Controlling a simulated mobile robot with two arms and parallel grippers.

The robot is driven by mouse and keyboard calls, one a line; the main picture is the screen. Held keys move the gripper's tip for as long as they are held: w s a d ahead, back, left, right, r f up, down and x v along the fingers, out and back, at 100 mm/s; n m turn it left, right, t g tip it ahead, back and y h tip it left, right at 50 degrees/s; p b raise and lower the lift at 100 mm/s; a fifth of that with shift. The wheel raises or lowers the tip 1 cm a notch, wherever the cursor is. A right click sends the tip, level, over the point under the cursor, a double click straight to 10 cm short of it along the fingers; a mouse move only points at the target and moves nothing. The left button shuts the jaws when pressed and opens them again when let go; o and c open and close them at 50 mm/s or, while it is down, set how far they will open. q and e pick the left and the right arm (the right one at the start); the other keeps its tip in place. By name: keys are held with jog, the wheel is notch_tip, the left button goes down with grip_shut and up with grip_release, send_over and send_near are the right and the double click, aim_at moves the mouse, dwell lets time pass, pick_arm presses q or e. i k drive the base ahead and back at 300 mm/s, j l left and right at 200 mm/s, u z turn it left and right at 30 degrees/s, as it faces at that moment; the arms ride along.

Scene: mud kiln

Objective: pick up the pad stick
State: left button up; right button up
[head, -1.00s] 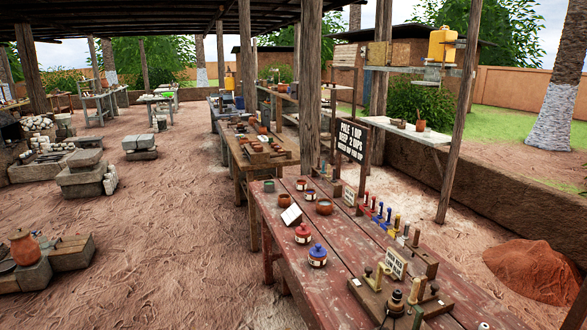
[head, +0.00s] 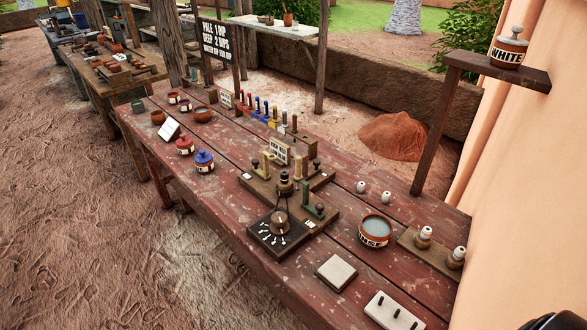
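No label marks a pad stick, and I cannot tell for certain which upright piece it is. Several short sticks with coloured tops stand in a row (head: 262,108) at the back of the red plank table (head: 225,215). A wooden stand (head: 262,190) nearer me holds a cream stick (head: 298,165), a green upright piece (head: 306,196) and dark-knobbed pieces. White-topped knobs (head: 426,235) stand on a board at the right. Neither gripper shows in the head view; only a dark shape, perhaps part of my arm, shows at the bottom right corner.
Red and blue lidded jars (head: 204,161) stand left. A wall (head: 530,200) closes the right side. Open ground (head: 90,230) lies left.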

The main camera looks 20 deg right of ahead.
aim_at(297, 176)
jog(key=z, duration=1.15)
jog(key=i+j+z, duration=0.15)
jog(key=j, duration=0.3)
jog(key=i+j+z, duration=0.1)
jog(key=j, duration=0.35)
jog(key=i+j+z, duration=0.15)
jog(key=j, duration=0.3)
jog(key=i+j+z, duration=0.1)
jog(key=j, duration=0.4)
